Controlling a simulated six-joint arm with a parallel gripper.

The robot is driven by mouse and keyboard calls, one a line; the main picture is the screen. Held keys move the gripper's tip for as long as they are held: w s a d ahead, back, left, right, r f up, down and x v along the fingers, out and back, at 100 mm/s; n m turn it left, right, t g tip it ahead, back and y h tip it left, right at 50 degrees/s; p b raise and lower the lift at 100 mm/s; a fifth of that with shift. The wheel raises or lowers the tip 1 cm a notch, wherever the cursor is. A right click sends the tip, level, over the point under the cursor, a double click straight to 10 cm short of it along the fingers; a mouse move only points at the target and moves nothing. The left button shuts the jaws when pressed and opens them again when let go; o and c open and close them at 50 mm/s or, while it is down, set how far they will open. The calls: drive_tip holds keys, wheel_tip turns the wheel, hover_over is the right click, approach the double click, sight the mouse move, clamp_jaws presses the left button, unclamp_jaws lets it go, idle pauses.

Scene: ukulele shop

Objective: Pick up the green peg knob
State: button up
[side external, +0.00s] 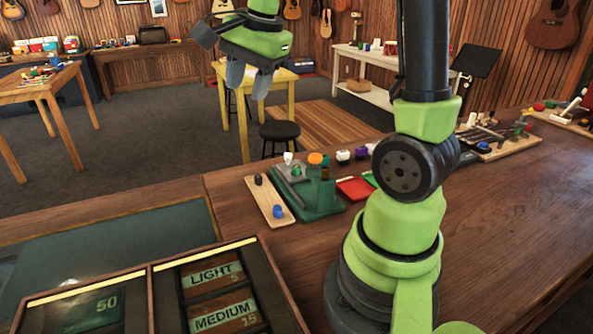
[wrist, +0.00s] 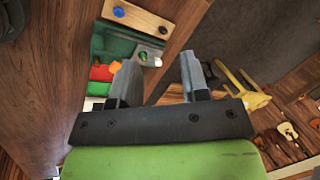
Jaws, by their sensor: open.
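The green peg knob (side external: 296,171) is small and sits at the green stand (side external: 322,198), just below a white knob (side external: 288,158) and left of an orange knob (side external: 316,158). In the wrist view the green knob (wrist: 143,57) shows between the white knob (wrist: 157,62) and the orange knob (wrist: 115,67), near the left fingertip. My gripper (side external: 249,82) is high above the bench, apart from the knob, with its fingers pointing down. In the wrist view my gripper (wrist: 160,61) has its fingers spread with nothing between them.
A wooden strip (side external: 267,198) beside the stand holds a black knob (side external: 258,179) and a blue knob (side external: 278,211). A red box (side external: 354,188) lies right of the stand, with several knobs behind. A label case (side external: 215,285) is in front. The bench (side external: 480,220) is bare at right.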

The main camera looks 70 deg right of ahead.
drive_tip(key=w+d+f+m+g, duration=0.2)
drive_tip(key=d+f+m, duration=0.35)
drive_tip(key=d, duration=0.25)
drive_tip(key=m+g, duration=0.2)
drive_tip(key=m, duration=0.7)
hover_over(296, 166)
drive_tip(key=shift+n+y, duration=0.25)
drive_tip(key=shift+y, duration=0.05)
wheel_tip(296, 166, down, 14)
drive_tip(key=shift+a+f, duration=0.1)
drive_tip(key=shift+f, duration=0.15)
wheel_tip(296, 166, down, 6)
drive_tip(key=shift+r, duration=0.15)
drive_tip(key=shift+c, duration=0.2)
drive_tip(key=c, duration=0.7)
drive_tip(key=shift+r, duration=0.15)
